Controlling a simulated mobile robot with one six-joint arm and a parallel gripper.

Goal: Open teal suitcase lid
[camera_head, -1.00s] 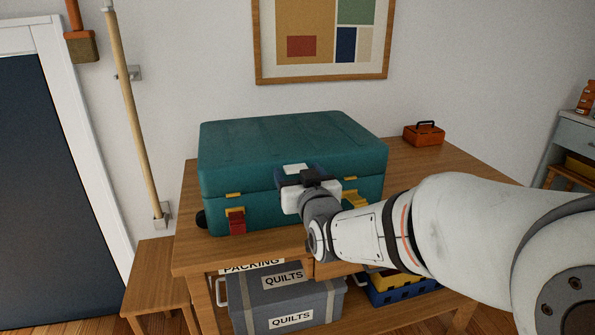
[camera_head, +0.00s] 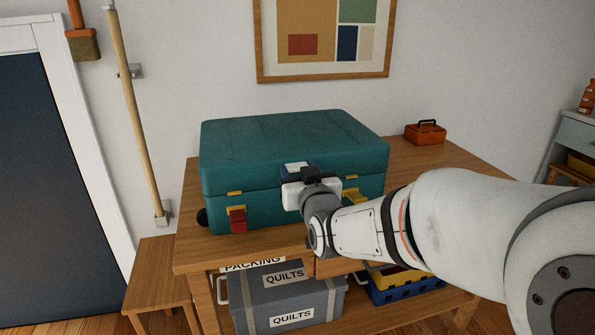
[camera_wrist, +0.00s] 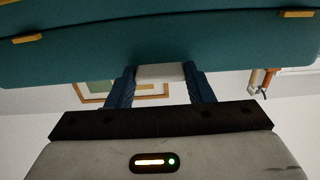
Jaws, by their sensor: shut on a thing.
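The teal suitcase (camera_head: 290,135) stands on a wooden table with its lid down. Its front shows a red latch (camera_head: 237,221) hanging at the left and a yellow latch (camera_head: 353,196) sticking out at the right. My gripper (camera_head: 297,170) is at the middle of the lid's front. In the wrist view, its two blue fingers (camera_wrist: 161,85) are shut on a white tab (camera_wrist: 160,72) at the lid's front. The teal front (camera_wrist: 75,50) fills the top of that view. My gripper hides the middle of the seam in the head view.
An orange toolbox (camera_head: 425,132) sits on the wooden table (camera_head: 420,165), behind and right of the suitcase. A small wooden stool (camera_head: 155,268) stands left. A framed picture (camera_head: 322,75) hangs behind.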

